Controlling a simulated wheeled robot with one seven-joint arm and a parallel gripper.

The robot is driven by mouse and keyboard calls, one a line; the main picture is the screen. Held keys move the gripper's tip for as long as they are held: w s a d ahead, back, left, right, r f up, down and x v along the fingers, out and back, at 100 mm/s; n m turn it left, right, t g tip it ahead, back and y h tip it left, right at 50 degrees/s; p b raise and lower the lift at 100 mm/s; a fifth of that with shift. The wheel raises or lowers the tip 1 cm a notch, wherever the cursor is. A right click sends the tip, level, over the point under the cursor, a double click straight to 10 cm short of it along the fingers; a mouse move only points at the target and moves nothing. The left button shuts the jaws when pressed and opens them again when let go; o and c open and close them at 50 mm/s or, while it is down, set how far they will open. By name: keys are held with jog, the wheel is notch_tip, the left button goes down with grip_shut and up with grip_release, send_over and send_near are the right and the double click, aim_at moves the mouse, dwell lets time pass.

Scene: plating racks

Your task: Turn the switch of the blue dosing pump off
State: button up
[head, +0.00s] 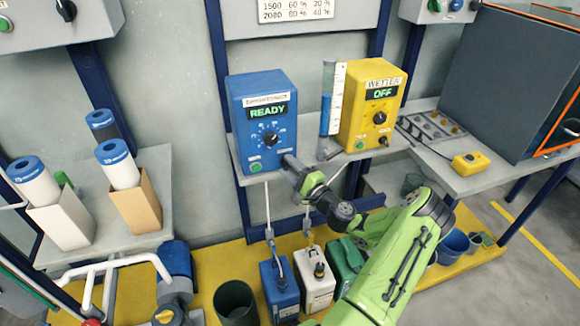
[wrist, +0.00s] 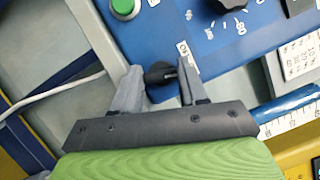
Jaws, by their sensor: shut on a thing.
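The blue dosing pump (head: 240,125) stands on a shelf. Its display (head: 267,111) is lit and reads READY. A black dial (head: 269,138) and a green button (head: 255,167) are on its front. The black switch (wrist: 160,70) shows between the two grey fingers in the wrist view. My gripper (wrist: 162,85) is shut on it. In the head view my gripper (head: 289,163) is at the pump's lower right corner and hides the switch. I cannot read the switch's position.
A yellow unit (head: 368,105) labelled WETTER stands to the right, its display reading OFF. A clear tube (head: 332,100) with blue liquid stands between the two units. Blue and white canisters (head: 279,290) stand below the shelf. White cartridges (head: 117,165) are at the left.

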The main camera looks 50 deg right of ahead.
jog(key=n+g, duration=0.2)
jog(key=n, duration=0.3)
jog(key=shift+r+p, duration=0.1)
jog(key=shift+p, duration=0.25)
jog(key=n+g+b, duration=0.1)
jog(key=n, duration=0.3)
jog(key=shift+g, duration=0.4)
jog(key=shift+n, duration=0.3)
jog(key=o, duration=0.8)
jog(key=v, duration=0.8)
jog(key=p+v, duration=0.1)
jog(key=v, duration=0.6)
jog(key=shift+s+a+r, duration=0.25)
jog(key=shift+s, duration=0.05)
